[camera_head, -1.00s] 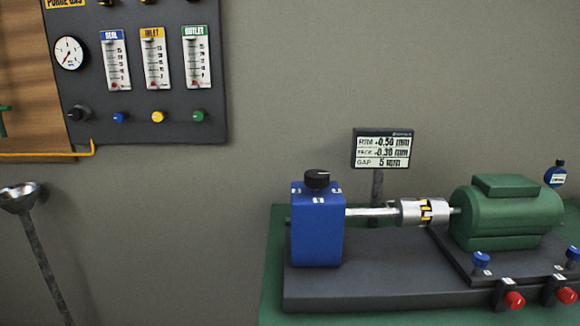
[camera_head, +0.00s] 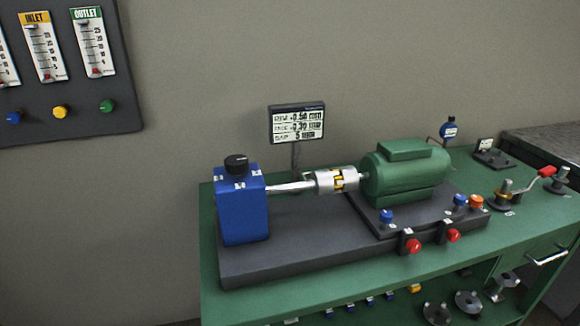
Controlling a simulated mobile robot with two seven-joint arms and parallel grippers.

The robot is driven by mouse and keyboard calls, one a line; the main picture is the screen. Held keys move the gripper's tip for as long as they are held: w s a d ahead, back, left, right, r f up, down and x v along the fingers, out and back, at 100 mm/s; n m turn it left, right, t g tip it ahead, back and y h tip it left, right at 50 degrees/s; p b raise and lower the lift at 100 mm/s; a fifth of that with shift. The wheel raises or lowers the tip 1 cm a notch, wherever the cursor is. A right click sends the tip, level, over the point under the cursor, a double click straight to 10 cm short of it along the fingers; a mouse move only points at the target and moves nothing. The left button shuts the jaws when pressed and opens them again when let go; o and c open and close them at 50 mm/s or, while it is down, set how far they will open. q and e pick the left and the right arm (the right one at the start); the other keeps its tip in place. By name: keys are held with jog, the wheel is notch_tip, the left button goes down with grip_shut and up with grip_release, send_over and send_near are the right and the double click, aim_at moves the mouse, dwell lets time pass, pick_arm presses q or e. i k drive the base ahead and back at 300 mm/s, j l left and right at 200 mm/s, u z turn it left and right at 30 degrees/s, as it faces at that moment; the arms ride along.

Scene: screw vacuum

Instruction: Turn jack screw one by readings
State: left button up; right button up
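Two red jack screw knobs, a left one (camera_head: 413,246) and a right one (camera_head: 453,235), sit in black brackets on the front edge of the motor base. I cannot tell which is number one, as the labels are too small to read. The green motor (camera_head: 405,180) joins a silver coupling (camera_head: 335,180) and shaft to a blue block (camera_head: 241,205) with a black knob. The readings display (camera_head: 296,123) behind shows about +0.50 mm, 0.30 mm and a gap of 5; its signs are blurred. Neither gripper is in view.
Blue knobs (camera_head: 387,216) and an orange knob (camera_head: 476,202) stand on the motor base. A gauge panel (camera_head: 105,125) hangs on the wall at left. Metal discs (camera_head: 468,302) sit below.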

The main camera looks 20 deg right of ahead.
aim_at(413, 245)
jog(key=z, duration=1.35)
